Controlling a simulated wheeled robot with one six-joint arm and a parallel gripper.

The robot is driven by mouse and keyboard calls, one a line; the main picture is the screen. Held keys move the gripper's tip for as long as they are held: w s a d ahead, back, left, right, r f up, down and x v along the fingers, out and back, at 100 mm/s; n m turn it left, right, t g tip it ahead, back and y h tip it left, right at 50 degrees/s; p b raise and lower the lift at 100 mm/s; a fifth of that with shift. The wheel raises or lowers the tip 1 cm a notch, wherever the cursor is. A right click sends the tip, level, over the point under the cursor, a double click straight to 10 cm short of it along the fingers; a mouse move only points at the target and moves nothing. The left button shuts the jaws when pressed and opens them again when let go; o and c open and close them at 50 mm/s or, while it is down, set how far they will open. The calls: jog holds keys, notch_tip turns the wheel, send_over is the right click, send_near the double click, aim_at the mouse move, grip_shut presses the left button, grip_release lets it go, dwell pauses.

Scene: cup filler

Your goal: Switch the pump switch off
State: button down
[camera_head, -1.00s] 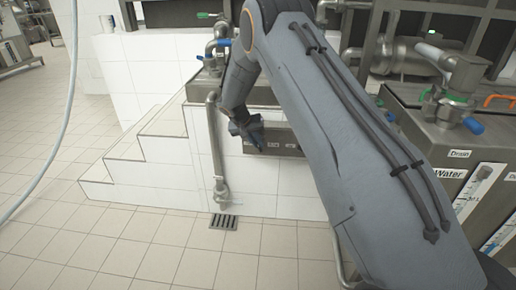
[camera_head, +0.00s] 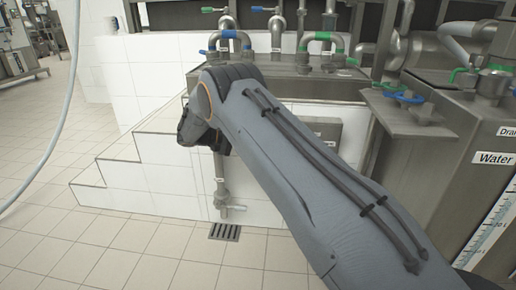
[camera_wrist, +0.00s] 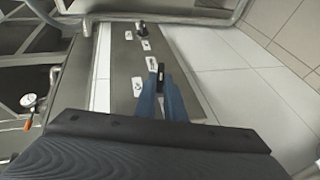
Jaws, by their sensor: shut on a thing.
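The grey control panel (camera_wrist: 124,75) runs through the middle of the wrist view, with small white labels too blurred to read. A small black switch knob (camera_wrist: 160,71) stands on it, at the tips of my gripper's blue fingers. My gripper (camera_wrist: 160,84) is shut on this knob. I cannot tell from its label whether it is the pump switch, nor its on or off setting. Another black knob (camera_wrist: 143,30) stands farther up the panel. In the head view, part of the panel (camera_head: 322,128) shows behind my arm; my fingers are hidden there.
White tiled steps (camera_head: 120,172) rise at the left. A floor drain (camera_head: 225,231) lies below a pipe. Steel pipes with blue and green valve handles (camera_head: 228,35) stand above the panel. A water tank (camera_head: 455,150) with a gauge stands at the right.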

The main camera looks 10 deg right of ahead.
jog(key=shift+f+n+h+b, duration=0.3)
jog(key=shift+h+b, duration=0.45)
jog(key=shift+b, duration=0.05)
jog(key=shift+f+n+h+b, duration=0.25)
jog(key=shift+n+h+b, duration=0.05)
jog(key=shift+h+b, duration=0.5)
jog(key=c, duration=1.8)
grip_release()
jog(key=shift+c, duration=0.2)
jog(key=a, duration=0.7)
jog(key=shift+s+a, duration=0.35)
jog(key=shift+a, duration=0.05)
